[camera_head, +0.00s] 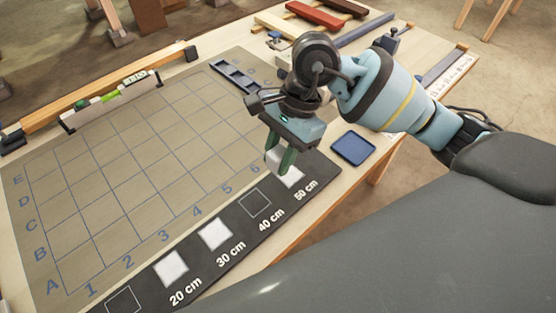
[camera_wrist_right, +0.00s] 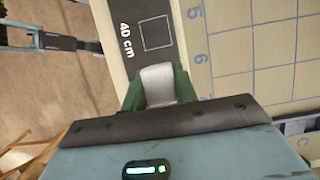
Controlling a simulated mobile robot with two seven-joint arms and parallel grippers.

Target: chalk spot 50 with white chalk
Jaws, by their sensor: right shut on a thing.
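My right gripper (camera_head: 279,163) is over the 50 cm end of the dark strip, fingers pointing down, shut on a white chalk block (camera_head: 272,160). The chalk also shows between the fingers in the right wrist view (camera_wrist_right: 158,84). The 50 cm spot (camera_head: 293,178) shows as a white patch beside the fingers, partly hidden by them. I cannot tell whether the chalk touches it. The 20 cm spot (camera_head: 170,268) and 30 cm spot (camera_head: 215,234) are filled white. The 40 cm spot (camera_head: 255,204) is a bare outline. My left gripper is not in view.
The gridded mat (camera_head: 115,180) lies left of the strip. A blue tray (camera_head: 353,148) sits to the right near the table edge. A dark compartment tray (camera_head: 233,76) stands behind, and a rack with green and white pieces (camera_head: 110,97) is at the far left.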

